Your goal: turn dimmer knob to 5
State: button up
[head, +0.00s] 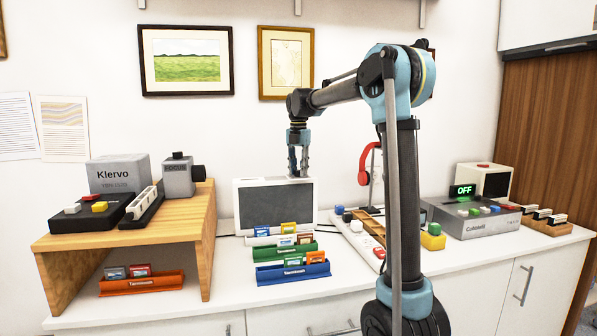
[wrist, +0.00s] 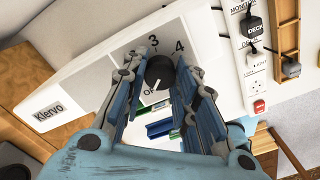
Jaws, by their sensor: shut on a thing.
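The dimmer knob (wrist: 159,72) is round and dark, on a white panel (wrist: 100,82) printed with 3, 4 and OFF. A light mark on the knob points down toward OFF. The other markings are partly hidden by my fingers; I see no 5. My gripper (wrist: 157,74) has one finger on each side of the knob and is shut on it. In the head view my gripper (head: 298,172) points down at the top of a white screen unit (head: 307,204); the knob is not discernible there.
Coloured cartridge racks (head: 292,272) stand in front of the screen unit. A wooden shelf (head: 190,222) is to the left. A grey console (head: 480,223) stands to the right.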

jog(key=m, duration=0.6)
jog(key=shift+a, duration=0.1)
jog(key=m, duration=0.6)
jog(key=shift+w, duration=0.1)
jog(key=m, duration=0.6)
jog(key=shift+w+r+m, duration=0.1)
jog(key=shift+m, duration=0.3)
jog(key=m, duration=1.1)
jog(key=shift+m, duration=0.4)
jog(key=m, duration=1.2)
jog(key=shift+m, duration=0.3)
jog(key=m, duration=0.5)
jog(key=shift+d+m, duration=0.2)
jog(key=shift+m, duration=0.2)
